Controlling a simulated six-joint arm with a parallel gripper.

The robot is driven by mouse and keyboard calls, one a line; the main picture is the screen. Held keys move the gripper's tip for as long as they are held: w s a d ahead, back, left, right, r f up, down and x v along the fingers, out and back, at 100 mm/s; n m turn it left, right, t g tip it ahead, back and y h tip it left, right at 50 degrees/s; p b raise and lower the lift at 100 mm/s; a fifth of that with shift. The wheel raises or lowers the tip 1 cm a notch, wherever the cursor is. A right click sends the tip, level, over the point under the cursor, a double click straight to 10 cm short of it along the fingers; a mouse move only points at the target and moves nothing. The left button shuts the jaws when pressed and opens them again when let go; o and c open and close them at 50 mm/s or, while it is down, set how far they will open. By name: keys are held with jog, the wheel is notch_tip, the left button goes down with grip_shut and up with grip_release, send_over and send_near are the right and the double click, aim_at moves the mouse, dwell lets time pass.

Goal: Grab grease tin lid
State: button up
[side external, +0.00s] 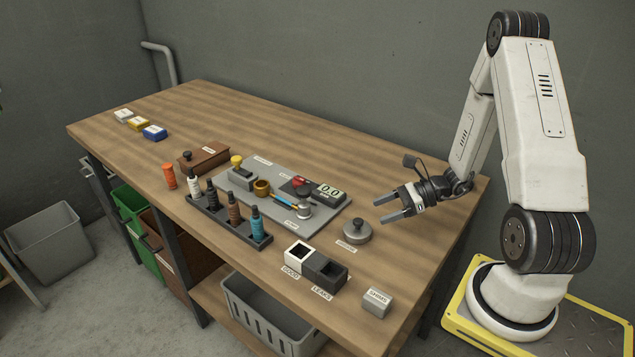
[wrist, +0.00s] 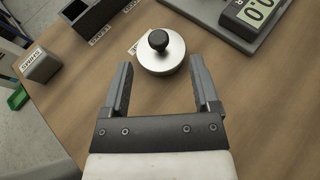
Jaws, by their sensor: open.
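The grease tin lid (wrist: 161,50) is a round silver metal lid with a black knob on top. In the wrist view it lies just beyond my fingertips, roughly between their lines. In the side view the silver lid (side external: 357,232) sits on the wooden table near its right front part, with a small label beside it. Whether a tin is under it cannot be told. My gripper (side external: 385,210) is open and empty, above the table and to the right of the lid. Both fingers show in the wrist view (wrist: 160,78), apart from the lid.
A grey panel (side external: 333,215) with a digital readout lies left of the lid. White and black bins (side external: 326,271) stand at the front edge, near a grey labelled block (side external: 376,303). A bottle rack (side external: 262,243) stands further left. The table behind the panel is clear.

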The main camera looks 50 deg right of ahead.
aim_at(359, 220)
jog(key=shift+x, duration=0.95)
jog(key=shift+a, duration=0.1)
jog(key=shift+x, duration=2.5)
grip_shut()
